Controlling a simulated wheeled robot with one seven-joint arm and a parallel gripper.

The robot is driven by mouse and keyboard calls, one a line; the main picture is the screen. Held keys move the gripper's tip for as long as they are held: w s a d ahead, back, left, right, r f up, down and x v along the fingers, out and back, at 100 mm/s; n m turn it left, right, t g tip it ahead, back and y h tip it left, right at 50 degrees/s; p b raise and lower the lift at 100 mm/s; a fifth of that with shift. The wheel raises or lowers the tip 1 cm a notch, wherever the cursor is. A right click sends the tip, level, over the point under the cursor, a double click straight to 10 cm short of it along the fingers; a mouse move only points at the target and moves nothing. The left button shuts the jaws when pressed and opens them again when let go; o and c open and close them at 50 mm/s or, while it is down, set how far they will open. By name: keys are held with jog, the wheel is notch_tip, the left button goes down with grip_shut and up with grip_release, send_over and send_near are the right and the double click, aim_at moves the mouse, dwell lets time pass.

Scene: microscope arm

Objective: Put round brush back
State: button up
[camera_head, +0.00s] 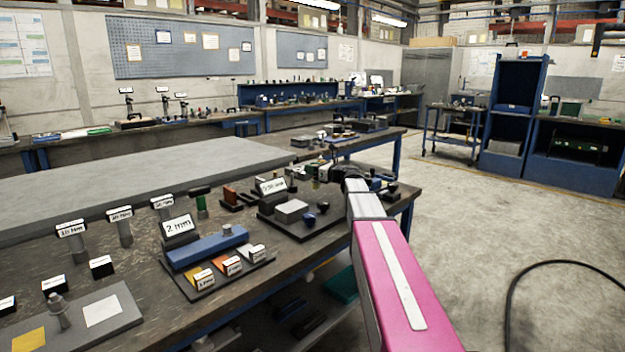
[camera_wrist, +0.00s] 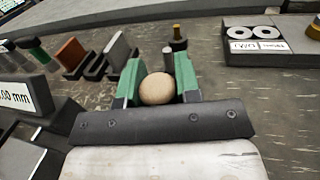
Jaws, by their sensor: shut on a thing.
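My gripper (camera_wrist: 158,80) shows in the wrist view with its two green fingers shut on a round tan end, which I take to be the round brush (camera_wrist: 157,89). The rest of the brush is hidden below this end. In the head view my gripper (camera_head: 321,175) is small, over the far right part of the workbench, and the brush cannot be made out clearly. Just beyond the fingers in the wrist view stand a metal cylinder (camera_wrist: 168,61) and a dark post with a brass top (camera_wrist: 177,38). Whether the brush touches anything below is hidden.
In the wrist view, a reddish block (camera_wrist: 69,54), a grey block (camera_wrist: 117,47) and a green-topped post stand left. A tray with two white rings (camera_wrist: 253,46) lies right. Several labelled blocks and a blue block (camera_head: 207,246) stand nearer on the workbench.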

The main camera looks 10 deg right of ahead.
jog(key=shift+f, duration=2.1)
jog(key=shift+d, duration=0.1)
jog(key=o, duration=0.9)
jog(key=shift+f, duration=0.1)
jog(key=v, duration=1.2)
